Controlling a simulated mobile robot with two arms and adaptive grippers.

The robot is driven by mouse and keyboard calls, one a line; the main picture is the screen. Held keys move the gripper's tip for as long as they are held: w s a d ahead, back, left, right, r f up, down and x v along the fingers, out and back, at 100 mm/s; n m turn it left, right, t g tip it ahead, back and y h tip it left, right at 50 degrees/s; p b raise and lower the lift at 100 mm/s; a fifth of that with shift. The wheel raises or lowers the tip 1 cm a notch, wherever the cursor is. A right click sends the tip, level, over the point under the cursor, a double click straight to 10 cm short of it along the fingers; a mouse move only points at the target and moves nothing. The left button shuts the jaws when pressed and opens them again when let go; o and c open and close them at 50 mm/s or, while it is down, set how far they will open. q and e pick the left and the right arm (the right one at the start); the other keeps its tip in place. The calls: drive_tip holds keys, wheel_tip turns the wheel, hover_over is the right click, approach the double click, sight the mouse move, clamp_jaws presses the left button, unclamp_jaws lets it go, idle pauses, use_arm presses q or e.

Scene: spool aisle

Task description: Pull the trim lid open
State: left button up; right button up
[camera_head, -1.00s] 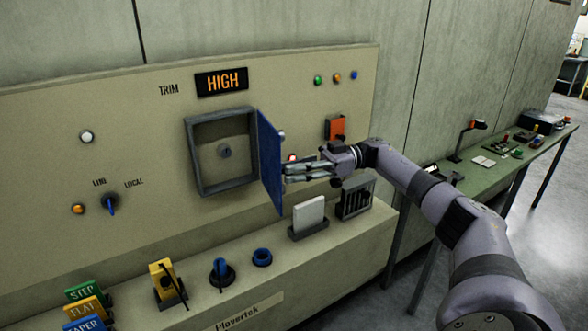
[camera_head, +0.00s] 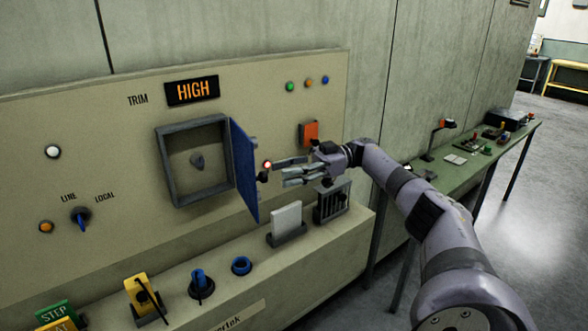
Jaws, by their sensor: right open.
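The trim lid (camera_head: 243,172) is a blue hinged door. It stands swung out at the right side of a grey square frame (camera_head: 166,180) under the word TRIM. My left gripper is not in view.
The display (camera_head: 192,91) above reads HIGH. An orange-red box (camera_head: 309,132) and a lit red lamp sit on the panel near my gripper. A white plate (camera_head: 286,218) and a dark slotted rack (camera_head: 331,202) stand on the ledge below. A green bench (camera_head: 470,154) is at the right.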

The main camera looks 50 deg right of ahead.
drive_tip(key=shift+v, duration=1.25)
